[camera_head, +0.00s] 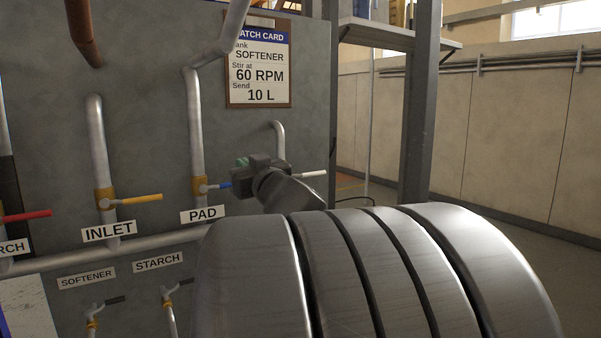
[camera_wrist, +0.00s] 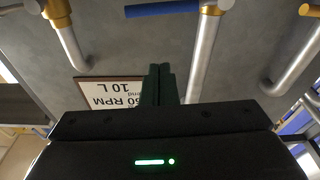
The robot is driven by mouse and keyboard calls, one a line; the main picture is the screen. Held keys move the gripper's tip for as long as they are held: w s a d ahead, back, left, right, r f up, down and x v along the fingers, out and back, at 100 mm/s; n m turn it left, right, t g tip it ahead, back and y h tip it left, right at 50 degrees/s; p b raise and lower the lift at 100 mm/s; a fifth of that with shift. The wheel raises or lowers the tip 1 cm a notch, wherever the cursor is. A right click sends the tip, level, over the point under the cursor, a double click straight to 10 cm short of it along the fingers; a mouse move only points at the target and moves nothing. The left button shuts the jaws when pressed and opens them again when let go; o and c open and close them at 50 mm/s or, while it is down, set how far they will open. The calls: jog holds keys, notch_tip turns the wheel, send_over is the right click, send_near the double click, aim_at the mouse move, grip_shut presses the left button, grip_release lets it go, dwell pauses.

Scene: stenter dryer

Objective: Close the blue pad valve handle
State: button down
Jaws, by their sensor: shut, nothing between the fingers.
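The blue pad valve handle (camera_head: 217,186) sticks out level to the right from its brass valve body on the upright pipe, above the PAD label (camera_head: 202,215). Its right end is partly hidden by my gripper (camera_head: 241,163), which is close by it. My gripper's dark fingers (camera_wrist: 158,84) are together and empty. They show below the handle in that picture, with a visible gap; I cannot tell their depth from it.
A yellow handle (camera_head: 140,198) at INLET and a red handle (camera_head: 27,215) are to the left. A white handle (camera_head: 312,174) is just right of my gripper. A batch card (camera_head: 259,66) hangs above. Small dark-handled valves (camera_head: 114,300) are below. My arm covers the lower middle.

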jog(key=shift+w+a+f, duration=0.5)
jog(key=shift+w+f, duration=0.35)
jog(key=shift+w, duration=0.05)
jog(key=shift+w+a+f, duration=0.5)
jog(key=shift+w+f, duration=0.3)
jog(key=shift+w, duration=0.1)
jog(key=shift+d+f+m+b, duration=0.15)
jog(key=shift+f+m+b, duration=0.25)
jog(key=shift+f+m, duration=0.5)
jog(key=shift+f, duration=0.1)
notch_tip(320, 180, up, 4)
jog(key=p, duration=0.3)
jog(key=r+b+v, duration=0.1)
jog(key=v, duration=0.8)
jog(key=shift+s+f, duration=0.25)
